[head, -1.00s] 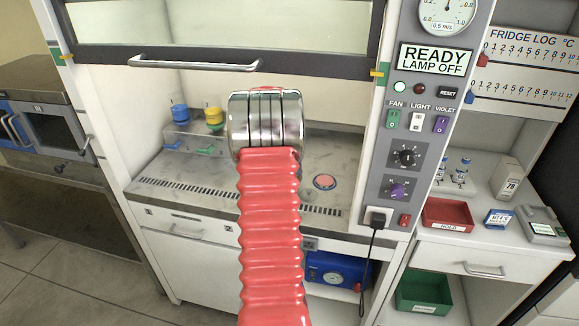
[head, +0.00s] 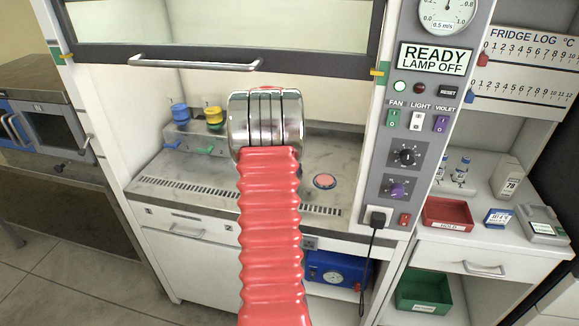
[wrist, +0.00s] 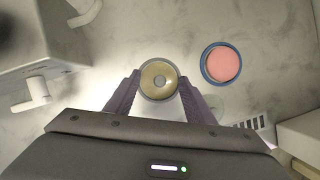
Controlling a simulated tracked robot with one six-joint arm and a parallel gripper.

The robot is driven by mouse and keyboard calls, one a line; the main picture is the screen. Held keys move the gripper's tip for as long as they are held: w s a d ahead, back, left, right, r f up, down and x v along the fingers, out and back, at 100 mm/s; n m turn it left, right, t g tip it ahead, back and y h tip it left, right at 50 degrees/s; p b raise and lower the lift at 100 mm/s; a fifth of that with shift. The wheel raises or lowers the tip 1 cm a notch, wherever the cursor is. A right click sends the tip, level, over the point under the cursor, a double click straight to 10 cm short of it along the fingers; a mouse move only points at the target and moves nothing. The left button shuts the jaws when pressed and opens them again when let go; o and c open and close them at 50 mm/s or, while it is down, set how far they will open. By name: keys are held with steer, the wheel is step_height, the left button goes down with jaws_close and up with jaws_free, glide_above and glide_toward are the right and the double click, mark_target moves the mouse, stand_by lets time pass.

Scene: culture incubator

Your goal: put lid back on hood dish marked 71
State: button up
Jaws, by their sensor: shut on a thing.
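In the head view the dish (head: 324,181) sits on the hood floor, right of my arm. My gripper is hidden there behind my red arm. No number is readable on the dish.
The raised sash with its handle (head: 195,64) spans the hood opening. Blue (head: 179,112) and yellow (head: 214,117) items stand on a small grey rack at the hood's back left. A vent grille (head: 190,188) runs along the front.

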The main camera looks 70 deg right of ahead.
steer(key=o, duration=1.6)
steer(key=shift+c, duration=0.2)
steer(key=shift+r, duration=0.1)
steer(key=shift+r, duration=3.4)
steer(key=shift+c, duration=0.6)
jaws_close()
steer(key=shift+f, duration=2.55)
steer(key=shift+r, duration=0.1)
